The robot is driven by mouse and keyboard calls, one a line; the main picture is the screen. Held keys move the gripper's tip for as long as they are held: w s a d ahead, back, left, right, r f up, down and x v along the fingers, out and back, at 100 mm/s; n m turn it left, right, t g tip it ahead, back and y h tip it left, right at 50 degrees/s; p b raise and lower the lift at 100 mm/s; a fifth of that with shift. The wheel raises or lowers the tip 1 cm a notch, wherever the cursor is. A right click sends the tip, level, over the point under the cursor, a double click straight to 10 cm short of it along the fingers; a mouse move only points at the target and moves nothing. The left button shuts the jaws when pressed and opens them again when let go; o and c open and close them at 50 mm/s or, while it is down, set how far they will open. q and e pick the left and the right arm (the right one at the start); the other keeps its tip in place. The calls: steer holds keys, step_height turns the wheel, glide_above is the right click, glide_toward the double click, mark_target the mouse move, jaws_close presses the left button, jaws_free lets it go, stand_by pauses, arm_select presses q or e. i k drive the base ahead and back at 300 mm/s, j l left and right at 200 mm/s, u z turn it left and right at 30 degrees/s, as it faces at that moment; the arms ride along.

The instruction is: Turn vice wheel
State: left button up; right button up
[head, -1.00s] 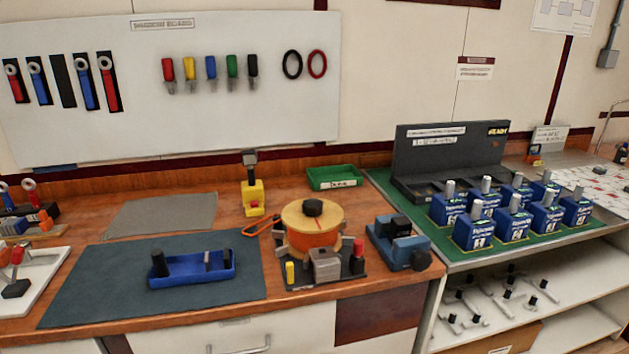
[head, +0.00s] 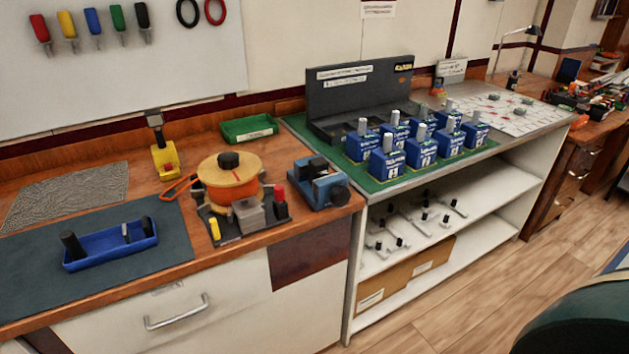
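The blue vice (head: 318,190) sits on the wooden bench near its front right corner. It has dark jaws on top. A dark round knob (head: 341,195) on its right front side looks like its wheel. Nothing touches the vice. Neither of my grippers is in view.
Left of the vice stands an orange-wound spool device (head: 230,185) with small blocks before it. A blue tray (head: 110,245) lies on a dark mat. Right is a green-topped shelf unit with several blue boxes (head: 421,147). A dark green rounded object (head: 580,325) fills the lower right corner.

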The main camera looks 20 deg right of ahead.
mark_target(340, 195)
steer(key=k+l, duration=0.15)
steer(key=l, duration=0.3)
steer(key=k+l+z, duration=0.1)
steer(key=l, duration=0.3)
steer(key=k+l, duration=0.1)
steer(key=l, duration=0.35)
steer(key=k+l, duration=0.15)
steer(key=l, duration=0.3)
steer(key=z, duration=0.05)
